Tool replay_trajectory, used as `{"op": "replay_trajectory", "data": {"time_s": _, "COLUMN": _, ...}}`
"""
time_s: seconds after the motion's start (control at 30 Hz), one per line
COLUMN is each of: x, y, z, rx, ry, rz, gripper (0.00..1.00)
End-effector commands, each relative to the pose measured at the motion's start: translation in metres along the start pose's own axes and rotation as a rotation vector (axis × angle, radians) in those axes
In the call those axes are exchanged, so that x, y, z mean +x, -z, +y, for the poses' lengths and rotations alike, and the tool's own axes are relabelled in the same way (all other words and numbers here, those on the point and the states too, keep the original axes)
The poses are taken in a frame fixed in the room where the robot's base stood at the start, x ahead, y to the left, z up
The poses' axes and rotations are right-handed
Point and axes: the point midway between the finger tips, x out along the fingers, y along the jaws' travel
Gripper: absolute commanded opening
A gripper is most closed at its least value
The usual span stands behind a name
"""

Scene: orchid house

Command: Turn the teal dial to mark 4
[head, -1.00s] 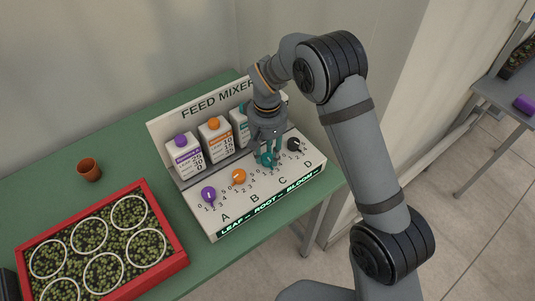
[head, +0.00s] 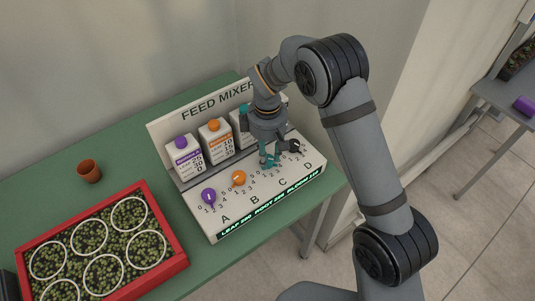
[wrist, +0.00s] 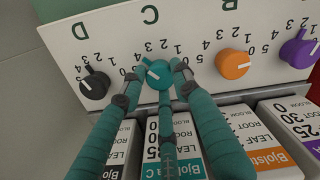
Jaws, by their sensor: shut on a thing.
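The teal dial (wrist: 158,75) sits at position C on the feed mixer's sloped panel, between the orange and black dials. My gripper (head: 268,158) comes down on it from above, and in the wrist view its teal fingers are closed around the dial's rim. The dial's pale pointer faces up and left in the wrist view, toward the higher-number side of its scale. The left finger covers part of the scale there, so I cannot read the exact mark. In the head view my gripper mostly hides this dial.
The orange dial (wrist: 233,63) and black dial (wrist: 94,83) are close on either side; the purple dial (head: 208,195) is farther left. Feed cartons (head: 214,140) stand behind. A red tray (head: 181,262) and brown pot (head: 89,171) are on the green bench.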

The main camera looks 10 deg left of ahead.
Motion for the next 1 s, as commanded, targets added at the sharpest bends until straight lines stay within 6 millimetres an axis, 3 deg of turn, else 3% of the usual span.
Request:
{"op": "replay_trajectory", "data": {"time_s": 0.77, "x": -0.0004, "y": 0.0007, "z": 0.0003, "rx": -0.102, "ry": -0.001, "rz": 0.002, "gripper": 0.04}}
{"op": "replay_trajectory", "data": {"time_s": 0.8, "x": -0.0004, "y": 0.0007, "z": 0.0003, "rx": -0.101, "ry": -0.001, "rz": 0.002, "gripper": 0.32}}
{"op": "replay_trajectory", "data": {"time_s": 1.0, "x": -0.0002, "y": 0.0005, "z": 0.0001, "rx": -0.101, "ry": -0.001, "rz": 0.001, "gripper": 0.44}}
